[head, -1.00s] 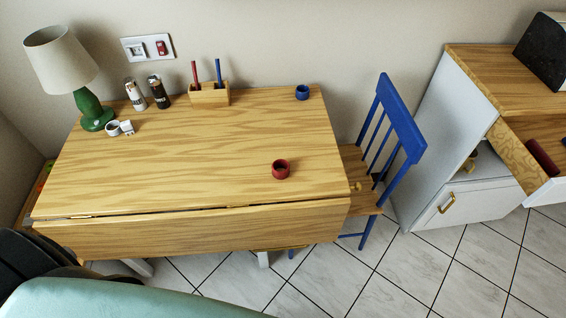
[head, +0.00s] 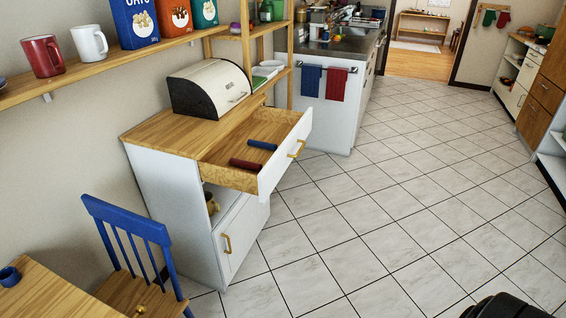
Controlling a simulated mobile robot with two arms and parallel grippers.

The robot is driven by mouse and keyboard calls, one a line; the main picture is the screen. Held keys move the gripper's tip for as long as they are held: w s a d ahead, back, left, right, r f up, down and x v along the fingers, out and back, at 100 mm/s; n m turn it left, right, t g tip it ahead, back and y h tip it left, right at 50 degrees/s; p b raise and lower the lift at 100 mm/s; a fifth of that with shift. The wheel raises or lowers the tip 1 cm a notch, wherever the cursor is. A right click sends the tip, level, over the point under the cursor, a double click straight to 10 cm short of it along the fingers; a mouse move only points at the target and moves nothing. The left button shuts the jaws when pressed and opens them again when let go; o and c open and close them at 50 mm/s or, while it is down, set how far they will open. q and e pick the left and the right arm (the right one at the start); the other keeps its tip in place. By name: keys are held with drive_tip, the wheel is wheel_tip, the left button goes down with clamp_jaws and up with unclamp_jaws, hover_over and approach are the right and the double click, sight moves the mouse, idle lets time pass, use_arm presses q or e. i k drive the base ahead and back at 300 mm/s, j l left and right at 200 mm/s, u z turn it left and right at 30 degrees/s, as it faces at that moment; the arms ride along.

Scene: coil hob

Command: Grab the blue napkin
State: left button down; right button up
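A rolled blue cloth (head: 262,145), which looks like the blue napkin, lies in the open drawer (head: 228,177) of the white cabinet. A rolled red cloth (head: 247,164) lies in the same drawer, nearer the front left and apart from the blue one. The drawer is pulled out and has a brass handle (head: 297,149). Neither of my grippers is in view.
A bread bin (head: 210,89) stands on the cabinet top. A blue chair (head: 130,240) and the table (head: 40,293) are at lower left. Blue (head: 311,80) and red (head: 336,84) towels hang on a rail. The tiled floor (head: 400,215) right of the drawer is clear.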

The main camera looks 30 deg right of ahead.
sight(254, 143)
drive_tip(key=z, duration=1.1)
